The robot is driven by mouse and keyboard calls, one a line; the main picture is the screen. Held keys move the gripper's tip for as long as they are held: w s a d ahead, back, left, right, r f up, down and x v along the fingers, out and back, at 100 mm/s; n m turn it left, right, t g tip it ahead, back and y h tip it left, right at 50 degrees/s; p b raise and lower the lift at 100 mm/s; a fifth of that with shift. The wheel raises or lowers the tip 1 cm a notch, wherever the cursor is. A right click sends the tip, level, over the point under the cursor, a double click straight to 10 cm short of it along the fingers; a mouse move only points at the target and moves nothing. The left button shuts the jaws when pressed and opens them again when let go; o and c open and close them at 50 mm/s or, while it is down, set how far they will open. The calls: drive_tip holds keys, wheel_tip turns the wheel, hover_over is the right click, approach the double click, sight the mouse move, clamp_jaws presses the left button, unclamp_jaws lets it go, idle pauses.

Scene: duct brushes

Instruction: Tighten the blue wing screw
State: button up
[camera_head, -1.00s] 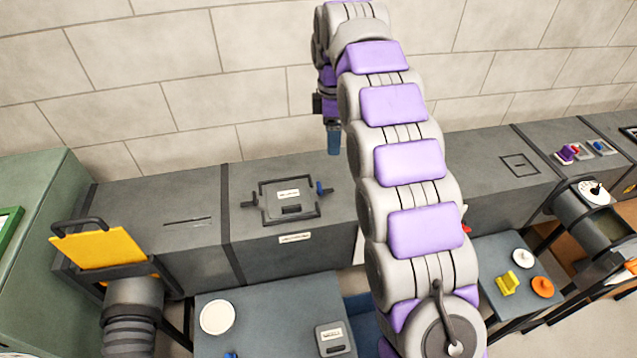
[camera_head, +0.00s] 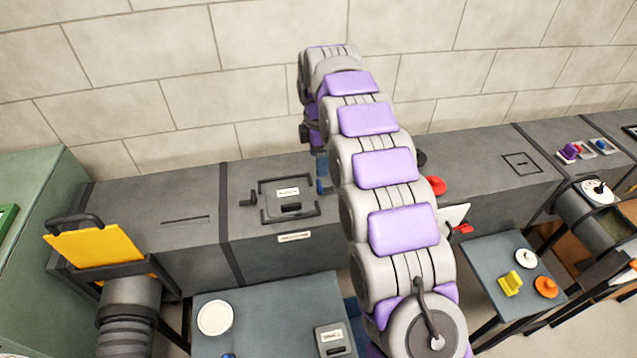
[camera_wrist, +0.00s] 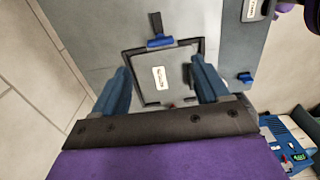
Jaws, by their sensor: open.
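A dark hatch cover (camera_head: 275,207) with a black frame and white label lies on top of the grey duct; it also shows in the wrist view (camera_wrist: 143,88). The blue wing screw (camera_wrist: 158,41) sits at one edge of the cover, with a black stem. In the head view it is at the cover's right edge, close to my blue fingers and hard to tell apart. My gripper (camera_wrist: 160,65) is open and empty, fingers spread to either side of the cover in the wrist view. The screw appears beyond the fingertips, between their lines, apart from both.
A black screw (camera_head: 248,199) is at the cover's left edge. A yellow plate (camera_head: 95,247) stands at the left. A grey table (camera_head: 265,305) in front holds a white disc (camera_head: 215,318) and a labelled grey box (camera_head: 333,340). A tiled wall rises close behind the duct.

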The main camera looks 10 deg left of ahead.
sight(319, 184)
wheel_tip(319, 184, down, 9)
drive_tip(key=shift+d+b, duration=0.1)
drive_tip(key=shift+b, duration=0.65)
drive_tip(key=shift+r, duration=0.1)
drive_tip(key=c, duration=1.1)
